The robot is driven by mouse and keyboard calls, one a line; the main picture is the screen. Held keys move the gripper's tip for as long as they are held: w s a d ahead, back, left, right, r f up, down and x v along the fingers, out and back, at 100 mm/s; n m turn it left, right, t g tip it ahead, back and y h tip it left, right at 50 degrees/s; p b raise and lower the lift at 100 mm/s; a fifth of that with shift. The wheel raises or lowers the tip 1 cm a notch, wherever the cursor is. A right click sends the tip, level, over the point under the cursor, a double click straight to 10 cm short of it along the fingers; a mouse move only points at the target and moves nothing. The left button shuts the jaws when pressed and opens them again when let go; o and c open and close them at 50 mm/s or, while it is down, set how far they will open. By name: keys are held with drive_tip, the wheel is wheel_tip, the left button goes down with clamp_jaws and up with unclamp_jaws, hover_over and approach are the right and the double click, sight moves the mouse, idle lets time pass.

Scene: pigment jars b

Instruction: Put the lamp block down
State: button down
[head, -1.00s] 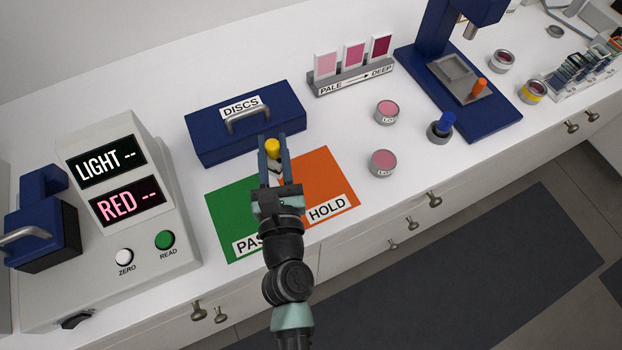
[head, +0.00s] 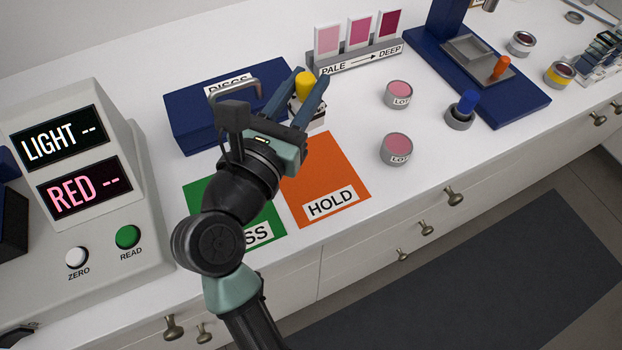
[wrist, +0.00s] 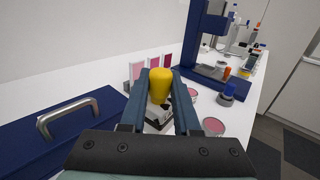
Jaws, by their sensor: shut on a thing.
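The lamp block, a pale block (head: 314,116) with a yellow knob (head: 304,85), is between the fingers of my gripper (head: 305,90). In the wrist view my gripper (wrist: 159,90) is shut on the yellow knob (wrist: 160,85), and the pale body with dark marks (wrist: 156,114) shows below it. The block appears upright, by the right end of the blue DISCS box and behind the orange HOLD mat (head: 325,180). I cannot tell whether its underside touches the white counter (head: 355,112). My arm partly covers the green PASS mat (head: 268,222).
The blue DISCS box (head: 185,118) is close left of my gripper. A PALE to DEEP swatch rack (head: 362,61) stands behind. Two pink jars (head: 399,95) (head: 396,149) stand right, then a blue-knobbed piece (head: 462,108) and a blue press (head: 520,100). Bare counter lies between block and jars.

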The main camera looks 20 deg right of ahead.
drive_tip(key=shift+s+f+g+h, duration=0.15)
drive_tip(key=shift+s+g+h, duration=0.15)
drive_tip(key=shift+s, duration=0.1)
drive_tip(key=shift+s+d+m+b, duration=0.1)
drive_tip(key=shift+s+m+b, duration=0.1)
drive_tip(key=shift+m+b, duration=0.2)
drive_tip(key=shift+g, duration=0.3)
wheel_tip(320, 180, down, 10)
drive_tip(key=shift+s+r+b, duration=0.1)
drive_tip(key=shift+r+b, duration=0.1)
drive_tip(key=shift+b, duration=0.75)
drive_tip(key=shift+f, duration=0.2)
drive_tip(key=c, duration=0.6)
unclamp_jaws()
drive_tip(key=shift+c, duration=0.2)
